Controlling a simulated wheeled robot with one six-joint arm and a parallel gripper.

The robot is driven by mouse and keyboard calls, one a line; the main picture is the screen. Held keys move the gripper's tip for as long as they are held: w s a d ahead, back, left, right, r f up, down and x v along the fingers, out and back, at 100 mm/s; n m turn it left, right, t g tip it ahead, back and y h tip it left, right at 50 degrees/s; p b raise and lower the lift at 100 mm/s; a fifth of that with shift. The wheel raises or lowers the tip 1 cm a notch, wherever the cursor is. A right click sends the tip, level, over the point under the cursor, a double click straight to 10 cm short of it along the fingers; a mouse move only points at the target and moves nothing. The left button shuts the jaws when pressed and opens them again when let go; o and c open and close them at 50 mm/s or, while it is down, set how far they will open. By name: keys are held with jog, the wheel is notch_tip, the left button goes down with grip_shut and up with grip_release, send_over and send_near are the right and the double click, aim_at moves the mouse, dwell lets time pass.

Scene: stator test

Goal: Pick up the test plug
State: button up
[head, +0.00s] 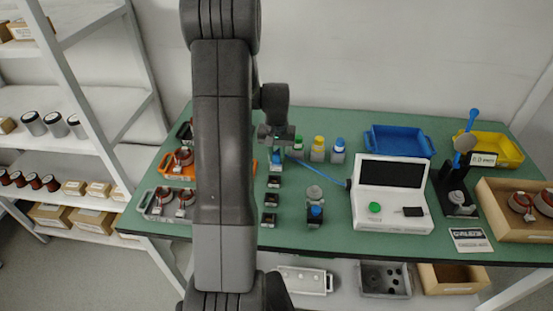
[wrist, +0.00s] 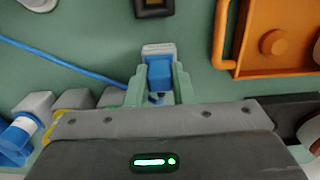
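The test plug (wrist: 160,74) is a blue block with a pale grey end, in the middle of the wrist view. The two pale green fingers of my gripper (wrist: 160,88) stand on either side of it, with little or no gap showing. I cannot tell whether they press on it. In the head view my gripper (head: 276,142) points down over the blue plug (head: 276,157), at the far end of a row of small black blocks. The fingertips and the plug's lower part are partly hidden. A blue cable (wrist: 70,60) runs toward the plug.
A white tester (head: 390,195) with a dark screen stands to the right. Blue (head: 400,141) and yellow (head: 510,150) bins stand at the back right.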

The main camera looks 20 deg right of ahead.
grip_shut()
jog(key=shift+r, duration=0.1)
